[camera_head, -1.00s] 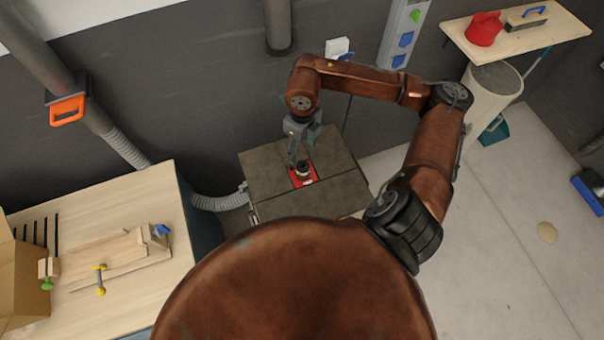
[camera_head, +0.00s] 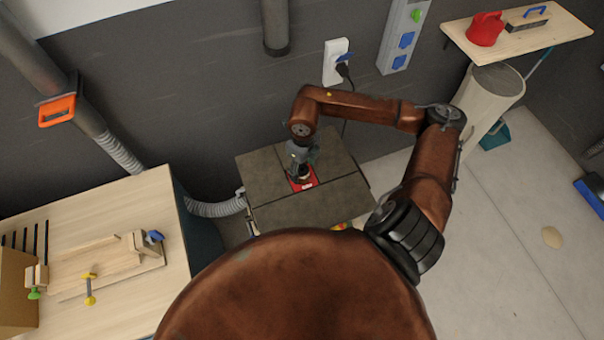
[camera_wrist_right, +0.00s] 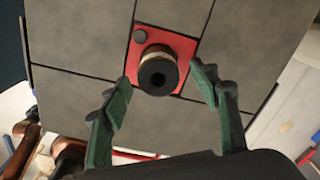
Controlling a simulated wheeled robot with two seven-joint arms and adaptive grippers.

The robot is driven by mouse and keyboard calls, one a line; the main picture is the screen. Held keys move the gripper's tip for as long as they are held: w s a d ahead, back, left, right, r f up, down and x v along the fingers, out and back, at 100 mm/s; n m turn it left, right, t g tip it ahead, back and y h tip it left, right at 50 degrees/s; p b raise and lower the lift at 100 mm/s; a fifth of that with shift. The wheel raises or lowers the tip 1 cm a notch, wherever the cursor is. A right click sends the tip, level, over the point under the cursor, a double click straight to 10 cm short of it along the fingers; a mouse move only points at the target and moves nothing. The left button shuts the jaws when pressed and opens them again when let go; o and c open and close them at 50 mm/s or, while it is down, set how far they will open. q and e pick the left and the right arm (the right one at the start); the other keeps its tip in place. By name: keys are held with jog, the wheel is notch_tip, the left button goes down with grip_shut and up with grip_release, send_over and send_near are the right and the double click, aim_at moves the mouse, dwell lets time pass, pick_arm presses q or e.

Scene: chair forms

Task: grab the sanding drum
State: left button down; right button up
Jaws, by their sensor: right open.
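The sanding drum (camera_wrist_right: 158,70) is a short tan cylinder with a dark top and a dark centre hole. It stands upright on a red plate (camera_wrist_right: 178,42) set in the grey machine table (camera_head: 305,207). My right gripper (camera_wrist_right: 162,88) is open, with its two green-padded fingers on either side of the drum and a gap to each. In the head view my right gripper (camera_head: 301,170) is over the red plate and largely covers the drum. My left gripper is not in view.
A wooden workbench (camera_head: 110,215) with a clamped jig stands at the left. A grey hose (camera_head: 215,207) runs to the machine table. A wall socket (camera_head: 335,62) with a plug is behind it. A shelf (camera_head: 560,35) holds a red jug (camera_head: 485,29).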

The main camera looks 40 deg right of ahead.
jog(key=shift+f, duration=1)
jog(key=c, duration=1.3)
jog(key=shift+r, duration=0.1)
jog(key=shift+c, duration=0.2)
